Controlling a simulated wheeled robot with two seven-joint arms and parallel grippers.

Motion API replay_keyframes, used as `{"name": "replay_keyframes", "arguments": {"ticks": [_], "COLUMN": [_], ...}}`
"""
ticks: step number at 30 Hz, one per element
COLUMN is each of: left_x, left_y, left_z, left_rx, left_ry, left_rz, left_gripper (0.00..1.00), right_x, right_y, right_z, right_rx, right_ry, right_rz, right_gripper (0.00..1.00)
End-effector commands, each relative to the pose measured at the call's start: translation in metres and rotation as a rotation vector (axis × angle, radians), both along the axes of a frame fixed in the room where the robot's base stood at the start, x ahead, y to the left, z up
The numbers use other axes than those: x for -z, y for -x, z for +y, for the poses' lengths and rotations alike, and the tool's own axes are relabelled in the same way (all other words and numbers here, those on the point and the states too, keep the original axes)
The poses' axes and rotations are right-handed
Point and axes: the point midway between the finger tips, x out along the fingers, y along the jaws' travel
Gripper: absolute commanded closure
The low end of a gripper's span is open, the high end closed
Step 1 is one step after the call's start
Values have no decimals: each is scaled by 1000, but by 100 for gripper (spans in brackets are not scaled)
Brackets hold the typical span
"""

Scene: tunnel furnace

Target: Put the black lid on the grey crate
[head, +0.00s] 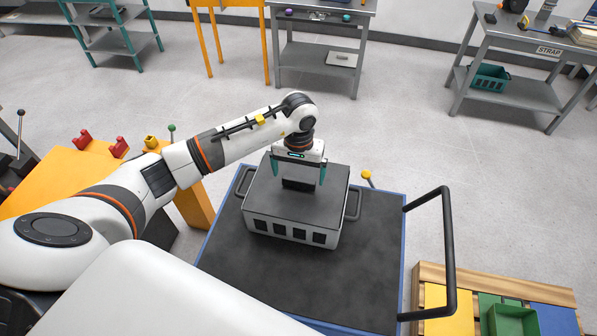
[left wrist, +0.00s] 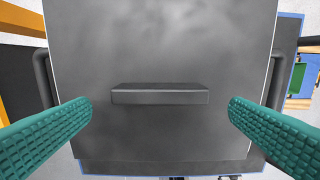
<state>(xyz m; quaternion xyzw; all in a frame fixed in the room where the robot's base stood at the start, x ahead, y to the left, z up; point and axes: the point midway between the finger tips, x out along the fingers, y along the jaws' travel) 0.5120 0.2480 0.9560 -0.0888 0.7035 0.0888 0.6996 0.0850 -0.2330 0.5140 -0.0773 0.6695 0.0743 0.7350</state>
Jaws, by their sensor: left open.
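The grey crate (head: 335,240) stands on a dark-topped cart, with square openings in its front wall and a handle at each side. The black lid (head: 310,208) lies flat over its top and looks level, square with the walls. A raised bar grip (left wrist: 160,94) sits in the lid's middle. My left gripper (head: 298,177) is open above the lid, its teal fingers on either side of the bar and apart from it. In the left wrist view, the lid (left wrist: 160,45) fills the space between the fingers. My right gripper is not in view.
The cart (head: 365,285) has bare room right of and in front of the crate, and a black push handle (head: 448,255) at its right. A pallet with coloured bins (head: 512,318) stands at lower right. An orange bench (head: 75,175) is at left.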

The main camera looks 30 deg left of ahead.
Motion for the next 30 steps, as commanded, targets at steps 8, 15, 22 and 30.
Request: {"name": "replay_keyframes", "arguments": {"ticks": [8, 15, 22, 30], "left_x": [-64, -100, -108, -108], "left_y": [-3, -2, -1, -1], "left_z": [1, 1, 1, 1], "left_rx": [1, 0, 0, 0], "left_ry": [-2, -1, -1, -1], "left_rz": [-13, -8, -5, -5], "left_gripper": [0, 0, 0, 0], "right_x": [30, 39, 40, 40], "right_y": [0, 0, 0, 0], "right_z": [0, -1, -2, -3], "right_rx": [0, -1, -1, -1], "right_ry": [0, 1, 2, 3], "right_rz": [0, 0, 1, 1], "right_gripper": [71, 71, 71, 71]}}
